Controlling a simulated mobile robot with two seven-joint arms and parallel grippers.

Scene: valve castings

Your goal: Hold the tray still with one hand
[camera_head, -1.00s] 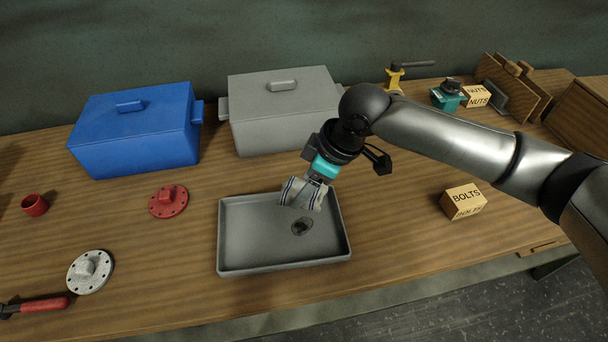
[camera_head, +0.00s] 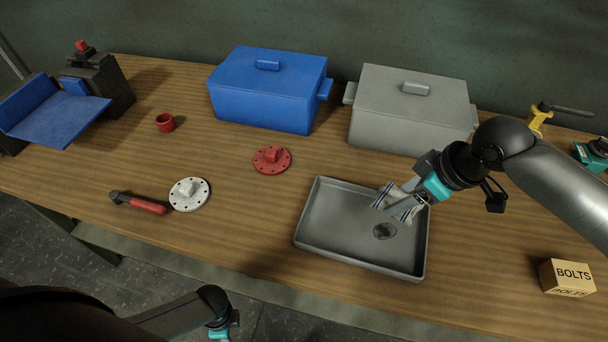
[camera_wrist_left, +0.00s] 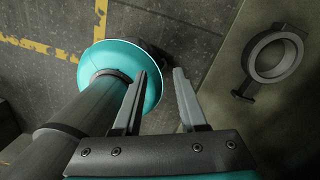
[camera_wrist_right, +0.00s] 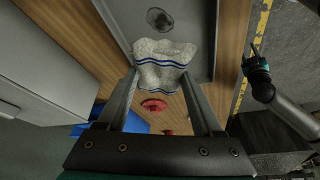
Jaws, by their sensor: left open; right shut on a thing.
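The grey tray (camera_head: 330,225) lies on the wooden bench, with a dark round stain (camera_head: 385,231) on its floor. My right gripper (camera_head: 410,198) is shut on a whitish cloth with blue stripes (camera_head: 391,203), at the tray's right part beside the stain. In the right wrist view the cloth (camera_wrist_right: 163,52) hangs between the fingers, and the tray (camera_wrist_right: 200,25) shows behind it. I cannot tell whether the cloth touches the tray. My left gripper (camera_wrist_left: 160,72) is open and empty, off the bench's front edge over the floor, away from the tray.
Blue (camera_head: 265,95) and grey (camera_head: 405,115) lidded boxes stand behind the tray. Left are a red flange (camera_head: 272,160), a white flange (camera_head: 189,194), a red-handled tool (camera_head: 140,203), a red cup (camera_head: 165,122) and a blue machine (camera_head: 65,110). A BOLTS box (camera_head: 567,277) is right.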

